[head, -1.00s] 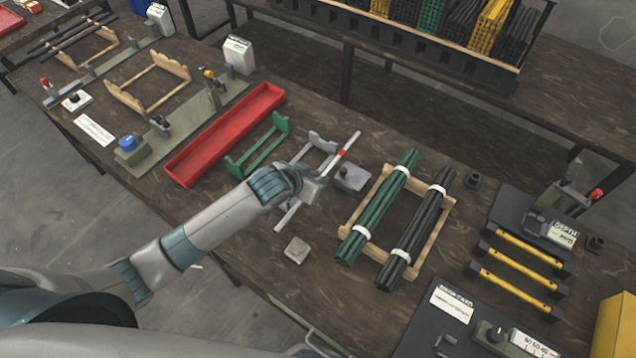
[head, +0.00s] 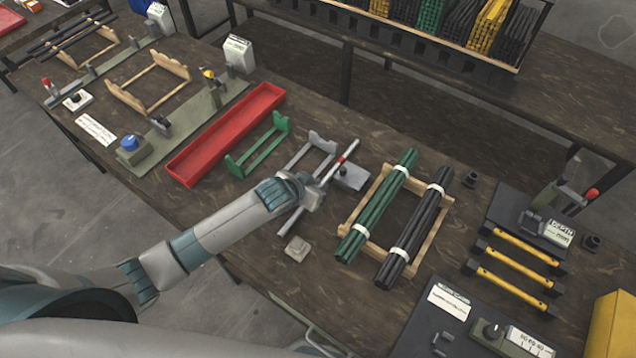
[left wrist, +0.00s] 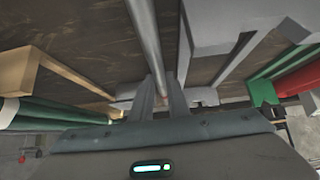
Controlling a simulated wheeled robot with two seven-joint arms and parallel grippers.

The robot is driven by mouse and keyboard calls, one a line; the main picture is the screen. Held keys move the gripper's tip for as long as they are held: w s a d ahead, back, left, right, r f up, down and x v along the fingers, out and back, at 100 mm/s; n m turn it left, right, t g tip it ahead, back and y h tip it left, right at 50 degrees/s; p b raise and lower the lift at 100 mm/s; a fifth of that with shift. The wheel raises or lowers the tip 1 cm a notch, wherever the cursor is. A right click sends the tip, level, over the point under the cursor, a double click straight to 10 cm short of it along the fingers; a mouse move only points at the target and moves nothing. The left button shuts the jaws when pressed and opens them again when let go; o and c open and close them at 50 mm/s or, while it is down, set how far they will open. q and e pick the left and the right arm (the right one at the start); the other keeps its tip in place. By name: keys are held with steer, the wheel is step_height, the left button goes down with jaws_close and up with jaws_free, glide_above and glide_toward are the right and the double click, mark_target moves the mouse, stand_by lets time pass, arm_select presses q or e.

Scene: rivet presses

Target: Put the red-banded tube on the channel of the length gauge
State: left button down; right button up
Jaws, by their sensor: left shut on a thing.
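My left gripper (head: 315,199) is shut on the red-banded tube (head: 328,177), a thin grey tube with a red band near its far end. The tube slants from lower left to upper right. In the left wrist view the left gripper's fingers (left wrist: 160,98) show at the bottom middle, with a grey bar running up between them. My right gripper is not in view.
A grey rack (head: 322,142), a green rack (head: 238,168) and a red tray (head: 183,170) lie to the left. A wooden rack (head: 392,272) with green and black tube bundles stands close on the right. A small grey block (head: 297,248) sits nearer me.

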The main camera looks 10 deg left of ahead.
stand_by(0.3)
arm_select(q)
steer(key=c, duration=2)
jaws_free()
steer(key=shift+f, duration=0.1)
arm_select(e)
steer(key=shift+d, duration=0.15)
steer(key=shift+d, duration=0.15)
